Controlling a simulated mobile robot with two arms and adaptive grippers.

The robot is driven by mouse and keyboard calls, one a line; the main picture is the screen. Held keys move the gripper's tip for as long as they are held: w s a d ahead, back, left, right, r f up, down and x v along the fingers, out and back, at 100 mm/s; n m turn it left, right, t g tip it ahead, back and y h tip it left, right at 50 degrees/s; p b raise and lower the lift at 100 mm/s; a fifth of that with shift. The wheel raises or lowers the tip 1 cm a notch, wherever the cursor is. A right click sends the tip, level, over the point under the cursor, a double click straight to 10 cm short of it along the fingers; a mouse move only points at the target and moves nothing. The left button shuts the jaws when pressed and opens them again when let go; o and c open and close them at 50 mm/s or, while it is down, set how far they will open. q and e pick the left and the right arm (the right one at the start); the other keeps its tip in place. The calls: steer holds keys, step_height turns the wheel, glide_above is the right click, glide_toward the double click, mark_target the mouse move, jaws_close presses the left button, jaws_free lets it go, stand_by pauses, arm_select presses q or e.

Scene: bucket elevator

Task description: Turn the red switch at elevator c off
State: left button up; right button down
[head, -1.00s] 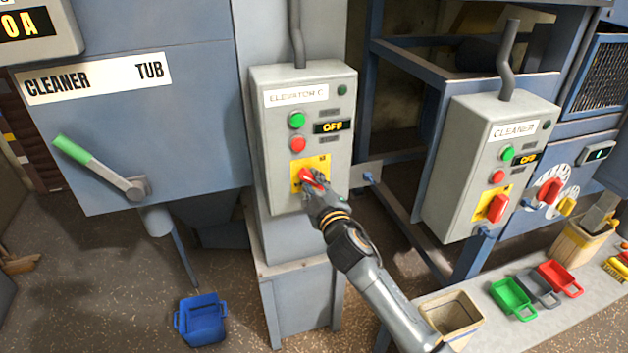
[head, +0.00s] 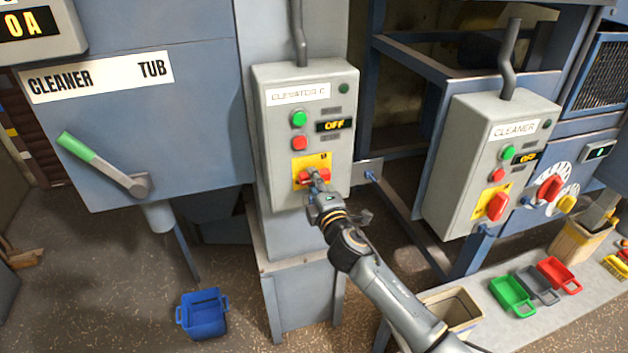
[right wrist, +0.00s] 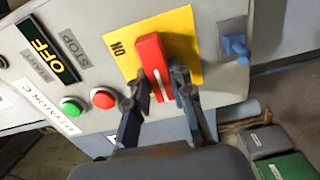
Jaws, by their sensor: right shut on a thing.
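The red switch (head: 303,178) sits on a yellow plate (head: 298,165) low on the grey "Elevator C" box. Its handle lies about level across the plate in the head view. In the right wrist view the red handle (right wrist: 151,55) stands between the dark fingers of my right gripper (right wrist: 155,89), which is shut on it. In the head view my right gripper (head: 314,177) covers the middle of the handle. A display (head: 334,125) above it reads OFF. My left gripper is not in view.
A green button (head: 299,118) and a red button (head: 299,143) sit above the plate. The grey "Cleaner" box (head: 465,170) with its own red switch (head: 497,206) is to the right. A bench (head: 480,325) with small bins stands at lower right.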

steer(key=shift+f, duration=0.1)
stand_by(0.4)
steer(key=c, duration=1.2)
jaws_free()
steer(key=shift+o, duration=0.2)
steer(key=v, duration=1.2)
